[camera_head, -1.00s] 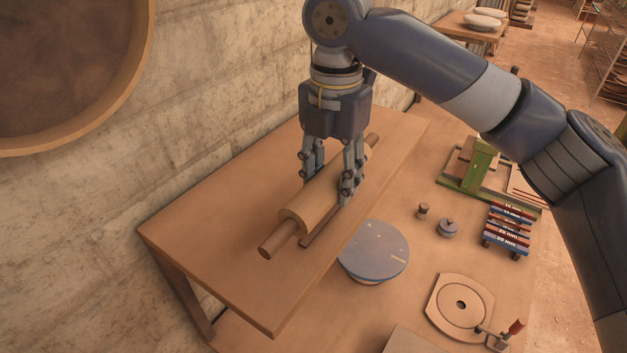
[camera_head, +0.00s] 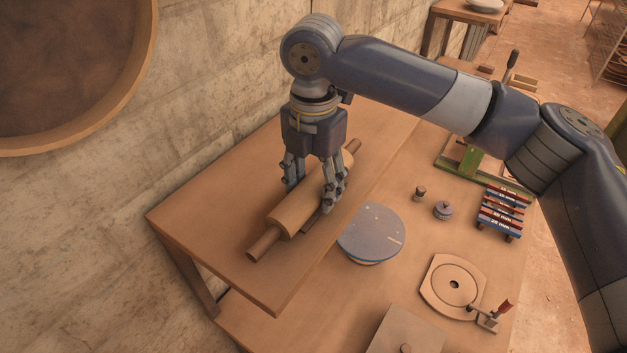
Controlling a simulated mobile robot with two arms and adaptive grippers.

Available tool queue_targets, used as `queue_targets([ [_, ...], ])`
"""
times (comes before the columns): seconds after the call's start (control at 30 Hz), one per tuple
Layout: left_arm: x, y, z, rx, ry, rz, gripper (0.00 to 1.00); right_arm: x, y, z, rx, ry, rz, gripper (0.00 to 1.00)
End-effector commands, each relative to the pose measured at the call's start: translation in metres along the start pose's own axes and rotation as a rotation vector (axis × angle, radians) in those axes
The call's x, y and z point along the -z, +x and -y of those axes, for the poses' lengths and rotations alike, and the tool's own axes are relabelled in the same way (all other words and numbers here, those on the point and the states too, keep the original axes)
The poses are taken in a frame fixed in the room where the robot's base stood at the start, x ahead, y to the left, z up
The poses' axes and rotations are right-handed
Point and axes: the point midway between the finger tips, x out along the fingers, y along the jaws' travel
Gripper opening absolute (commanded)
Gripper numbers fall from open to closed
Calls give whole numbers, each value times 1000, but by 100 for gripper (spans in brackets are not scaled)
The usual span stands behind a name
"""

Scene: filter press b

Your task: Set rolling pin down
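The wooden rolling pin (camera_head: 289,213) lies slantwise over the raised wooden shelf (camera_head: 205,222), its near handle pointing to the lower left. My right gripper (camera_head: 309,197) comes down from above with its fingers on both sides of the pin's barrel, shut on it. The fingers hide part of the barrel; the far handle shows behind them. A thin wooden strip (camera_head: 314,224) shows just right of the pin. The pin is at or very close to the shelf top; I cannot tell whether it touches. My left gripper is not in view.
Below the shelf's right edge, the lower table holds a round blue-grey turntable (camera_head: 371,232), small weights (camera_head: 443,210), a stack of labelled bars (camera_head: 502,211) and a clamp plate (camera_head: 453,287). A wall stands at left. The shelf's near left part is bare.

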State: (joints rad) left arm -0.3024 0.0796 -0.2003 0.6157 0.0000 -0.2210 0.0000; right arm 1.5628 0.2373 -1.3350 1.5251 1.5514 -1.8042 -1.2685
Motion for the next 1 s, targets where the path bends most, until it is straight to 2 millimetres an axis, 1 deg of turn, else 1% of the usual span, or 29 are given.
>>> queue_targets([
  [0.1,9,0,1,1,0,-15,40,0,0,0,0,0,0,62],
  [0.2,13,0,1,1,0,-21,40,0,0,0,0,0,0,62],
  [0.37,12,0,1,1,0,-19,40,0,-3,0,-1,1,1,62],
  [0.47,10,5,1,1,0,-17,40,-1,-9,-1,-3,1,2,62],
  [0.57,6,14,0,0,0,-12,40,0,-24,-1,-5,1,3,62],
  [0.77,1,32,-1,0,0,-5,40,0,-69,-1,-5,2,2,62],
  [0.8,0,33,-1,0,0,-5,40,0,-79,-1,-4,1,4,62],
  [0.9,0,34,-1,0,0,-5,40,-1,-98,0,-3,2,4,62],
  [1.0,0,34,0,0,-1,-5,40,-1,-111,0,-1,2,4,62],
])
